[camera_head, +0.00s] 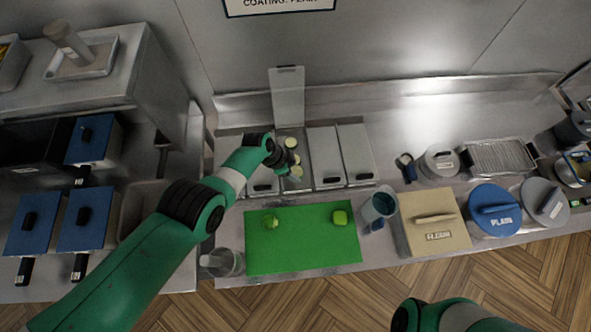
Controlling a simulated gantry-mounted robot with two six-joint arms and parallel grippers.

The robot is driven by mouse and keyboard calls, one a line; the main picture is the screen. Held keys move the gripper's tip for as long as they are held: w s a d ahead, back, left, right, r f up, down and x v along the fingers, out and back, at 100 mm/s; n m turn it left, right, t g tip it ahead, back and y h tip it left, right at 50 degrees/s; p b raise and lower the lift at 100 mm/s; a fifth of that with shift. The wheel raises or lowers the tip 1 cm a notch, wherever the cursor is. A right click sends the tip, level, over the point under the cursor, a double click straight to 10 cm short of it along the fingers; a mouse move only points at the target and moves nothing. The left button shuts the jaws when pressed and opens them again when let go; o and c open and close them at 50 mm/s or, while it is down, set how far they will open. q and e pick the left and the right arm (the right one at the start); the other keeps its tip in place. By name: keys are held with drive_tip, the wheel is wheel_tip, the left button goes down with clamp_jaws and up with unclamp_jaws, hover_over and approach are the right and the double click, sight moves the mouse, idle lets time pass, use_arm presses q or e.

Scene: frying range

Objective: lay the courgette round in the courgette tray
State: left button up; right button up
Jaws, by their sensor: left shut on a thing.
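The courgette tray (308,177) is the open steel compartment at the back of the counter, its lid (287,95) standing upright behind it. Pale green courgette rounds (291,142) show inside it. My left gripper (291,168) is low over this tray, shut on a courgette round (296,171). The gripper and wrist hide part of the tray, and I cannot tell whether the held round touches its floor. Part of my right arm shows at the bottom edge, but its gripper is out of view.
Closed steel lids (326,157) flank the tray. A green board (302,252) in front bears two green pieces (340,217). A blue-grey jug (379,206), a beige lidded box (434,222) and a blue lid (494,209) stand to the right. A clear cup (222,263) is front left.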

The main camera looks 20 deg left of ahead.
use_arm(q)
wheel_tip(320, 180, down, 7)
drive_tip(key=b, duration=0.5)
drive_tip(key=shift+r+b, duration=0.2)
drive_tip(key=shift+b, duration=0.1)
drive_tip(key=shift+r, duration=0.1)
drive_tip(key=o, duration=1)
drive_tip(key=shift+w, duration=0.1)
drive_tip(key=shift+o, duration=0.2)
